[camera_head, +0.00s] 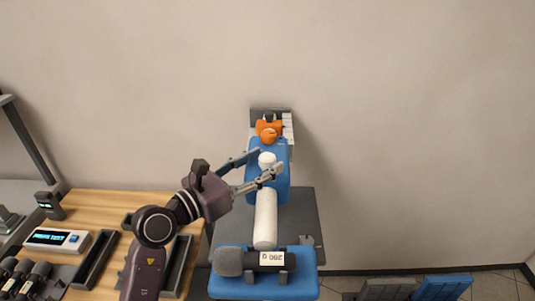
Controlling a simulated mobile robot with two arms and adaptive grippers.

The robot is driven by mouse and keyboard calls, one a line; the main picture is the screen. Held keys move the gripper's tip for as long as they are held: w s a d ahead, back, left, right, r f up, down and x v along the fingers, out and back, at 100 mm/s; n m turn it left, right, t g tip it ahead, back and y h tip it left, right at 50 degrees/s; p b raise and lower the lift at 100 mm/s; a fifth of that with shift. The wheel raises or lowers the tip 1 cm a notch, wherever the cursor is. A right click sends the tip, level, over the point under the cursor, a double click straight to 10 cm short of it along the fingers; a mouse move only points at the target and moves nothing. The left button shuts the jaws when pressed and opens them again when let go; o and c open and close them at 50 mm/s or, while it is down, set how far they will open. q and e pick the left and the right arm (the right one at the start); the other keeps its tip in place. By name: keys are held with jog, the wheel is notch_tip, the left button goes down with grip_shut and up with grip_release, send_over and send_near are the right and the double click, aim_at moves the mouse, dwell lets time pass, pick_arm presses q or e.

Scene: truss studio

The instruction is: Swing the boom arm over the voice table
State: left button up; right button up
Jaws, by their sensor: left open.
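The boom arm appears as a white tube (265,220) running down the picture from a blue bracket (282,185) by the wall. An orange part (268,131) sits at its far end. My left gripper (268,160) is open, its fingertips on either side of a short white piece (267,159) at the bracket. I cannot tell whether they touch it. A dark grey tabletop (308,212) lies under the tube; no label shows which surface is the voice table. My right gripper is not in view.
A grey microphone with a label (270,260) lies on a blue pad (265,288) at the tube's near end. A wooden table (105,203) at left holds a display device (57,239) and dark trays. Blue and grey panels (443,288) stand at lower right.

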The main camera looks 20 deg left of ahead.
pick_arm(q)
jog(key=shift+x, duration=1)
jog(key=shift+c, duration=0.4)
grip_shut()
